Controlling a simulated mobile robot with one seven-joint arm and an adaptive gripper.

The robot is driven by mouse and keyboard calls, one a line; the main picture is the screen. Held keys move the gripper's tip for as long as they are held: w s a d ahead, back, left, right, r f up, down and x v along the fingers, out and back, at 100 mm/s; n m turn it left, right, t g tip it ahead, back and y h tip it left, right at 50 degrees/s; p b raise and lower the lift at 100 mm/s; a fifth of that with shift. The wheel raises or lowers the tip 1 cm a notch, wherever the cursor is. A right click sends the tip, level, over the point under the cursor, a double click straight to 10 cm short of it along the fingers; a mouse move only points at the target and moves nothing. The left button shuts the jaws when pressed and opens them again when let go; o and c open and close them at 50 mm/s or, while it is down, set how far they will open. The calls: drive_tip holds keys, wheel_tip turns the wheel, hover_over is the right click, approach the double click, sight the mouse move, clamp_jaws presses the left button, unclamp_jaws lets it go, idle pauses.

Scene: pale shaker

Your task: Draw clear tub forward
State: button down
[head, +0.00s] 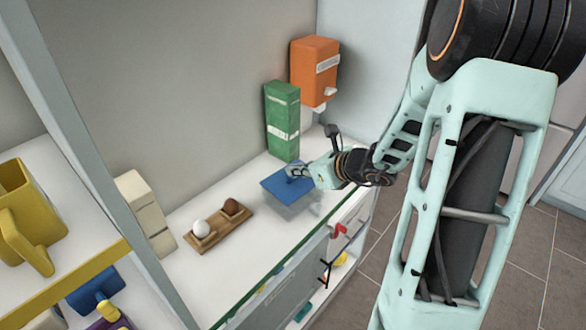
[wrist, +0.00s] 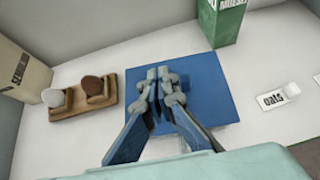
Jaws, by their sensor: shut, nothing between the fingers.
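The clear tub (head: 292,212) stands on the white shelf in the head view, with a flat blue lid (head: 277,186) on top. In the wrist view the blue lid (wrist: 207,92) fills the middle as a square. My gripper (head: 292,171) is over the lid, and its shut fingers (wrist: 157,84) hold nothing. The fingers hide part of the lid. I cannot tell whether the fingertips touch it.
A green box (head: 283,120) and an orange dispenser (head: 315,72) are behind the tub. A wooden tray (head: 218,228) with a white and a brown item is to its left. A cream carton (head: 147,215) is farther left. Bare shelf lies between tub and tray.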

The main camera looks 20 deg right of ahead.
drive_tip(key=shift+s+d+r+p, duration=0.1)
drive_tip(key=shift+s+r+p, duration=0.1)
drive_tip(key=shift+r+p, duration=0.25)
drive_tip(key=shift+w, duration=0.1)
